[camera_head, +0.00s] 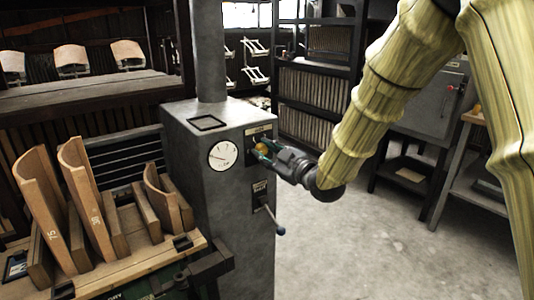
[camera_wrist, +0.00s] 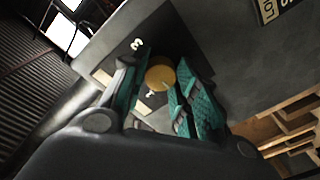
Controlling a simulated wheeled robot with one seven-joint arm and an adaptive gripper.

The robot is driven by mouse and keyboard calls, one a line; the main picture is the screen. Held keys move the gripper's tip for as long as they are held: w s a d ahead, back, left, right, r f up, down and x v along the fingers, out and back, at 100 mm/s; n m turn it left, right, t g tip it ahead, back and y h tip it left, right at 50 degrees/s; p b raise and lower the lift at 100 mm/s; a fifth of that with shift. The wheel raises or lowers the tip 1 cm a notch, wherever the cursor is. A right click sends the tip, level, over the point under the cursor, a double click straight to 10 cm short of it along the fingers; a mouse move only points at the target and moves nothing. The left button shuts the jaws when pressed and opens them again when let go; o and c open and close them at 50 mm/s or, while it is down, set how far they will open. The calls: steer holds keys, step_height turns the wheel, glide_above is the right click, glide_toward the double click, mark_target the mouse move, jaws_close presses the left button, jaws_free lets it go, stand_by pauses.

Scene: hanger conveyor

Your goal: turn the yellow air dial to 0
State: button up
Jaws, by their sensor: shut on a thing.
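The yellow air dial (camera_wrist: 160,76) is a small round knob on the side face of the grey cabinet (camera_head: 225,235). In the wrist view it sits between the two green-padded fingers of my gripper (camera_wrist: 161,88), which are closed on it. White marks show on the dark plate around the dial, but I cannot read the setting. In the head view my gripper (camera_head: 264,150) reaches the cabinet from the right, and a bit of the yellow dial (camera_head: 262,147) shows between its fingers.
A round white gauge (camera_head: 222,155) is on the cabinet's front. A lever (camera_head: 271,217) sticks out below the dial. Curved wooden forms (camera_head: 85,195) stand on a bench at the left. Shelves (camera_head: 320,95) and a grey machine (camera_head: 430,100) stand behind. The floor at right is clear.

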steer(key=shift+d+f, duration=0.1)
steer(key=shift+d, duration=0.05)
steer(key=o, duration=1)
steer(key=shift+w+d, duration=0.1)
steer(key=v, duration=1.2)
steer(key=shift+a, duration=0.2)
